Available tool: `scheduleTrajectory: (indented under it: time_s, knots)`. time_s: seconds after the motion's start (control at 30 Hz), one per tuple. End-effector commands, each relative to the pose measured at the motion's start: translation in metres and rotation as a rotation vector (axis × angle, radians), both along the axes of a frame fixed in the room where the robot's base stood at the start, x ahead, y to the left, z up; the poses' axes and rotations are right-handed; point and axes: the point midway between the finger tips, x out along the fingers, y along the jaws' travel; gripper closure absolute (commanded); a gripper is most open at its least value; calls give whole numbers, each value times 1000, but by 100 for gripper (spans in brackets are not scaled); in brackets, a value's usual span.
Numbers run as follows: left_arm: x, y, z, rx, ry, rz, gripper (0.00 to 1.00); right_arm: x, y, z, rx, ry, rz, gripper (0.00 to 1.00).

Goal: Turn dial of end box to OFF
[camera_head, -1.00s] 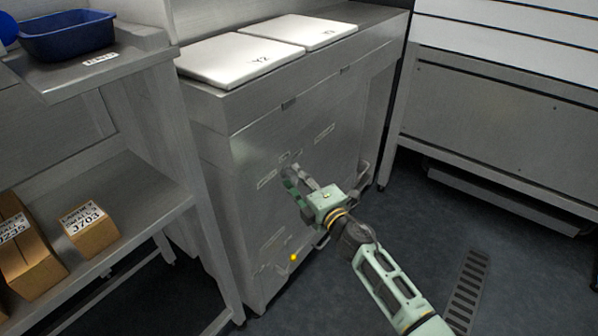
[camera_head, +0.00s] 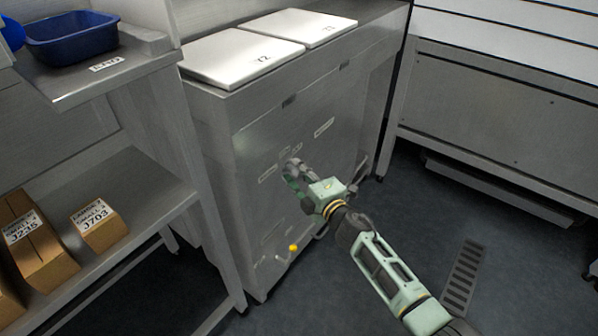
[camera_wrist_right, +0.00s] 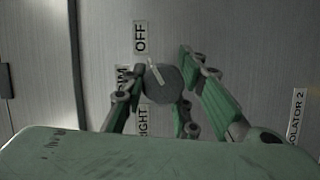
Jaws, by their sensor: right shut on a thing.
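The end box is a grey metal cabinet (camera_head: 235,150) with two pale lids on top. Its dial (camera_wrist_right: 163,84) is a round dark grey knob with a pale pointer mark, seen in the right wrist view. The mark tilts to the upper left, toward the OFF label (camera_wrist_right: 140,38). A DIM label (camera_wrist_right: 122,79) and a partly covered label ending in RIGHT (camera_wrist_right: 143,122) sit beside the dial. My right gripper (camera_wrist_right: 165,70) is shut on the dial, one finger on each side. In the head view my right gripper (camera_head: 292,172) hides the dial. My left gripper is out of view.
A yellow knob (camera_head: 293,247) sits low on the cabinet front. A label reading "OLATOR 2" (camera_wrist_right: 298,116) is at the right of the wrist view. A shelf unit (camera_head: 150,195) with boxes and a blue tub (camera_head: 72,40) stands at left. Open floor (camera_head: 420,215) lies at right.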

Motion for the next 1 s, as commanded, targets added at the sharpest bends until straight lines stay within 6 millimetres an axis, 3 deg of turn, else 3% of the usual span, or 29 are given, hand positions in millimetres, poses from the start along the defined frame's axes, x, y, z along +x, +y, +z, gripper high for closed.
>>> scheduleTrajectory:
  time_s: [0.03,0.13,0.17,0.3,0.77,1.0]
  knots:
    - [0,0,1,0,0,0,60,4,-1,10,9,-12,-4,99]
    - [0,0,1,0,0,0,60,4,-1,10,9,-11,-5,99]
    - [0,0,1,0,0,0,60,4,-1,10,9,-11,-5,71]
    - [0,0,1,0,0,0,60,4,-1,9,7,-12,-5,59]
    - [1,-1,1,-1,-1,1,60,-2,-4,3,-1,-5,-3,58]
    - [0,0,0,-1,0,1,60,-30,-22,3,-3,-4,-2,58]
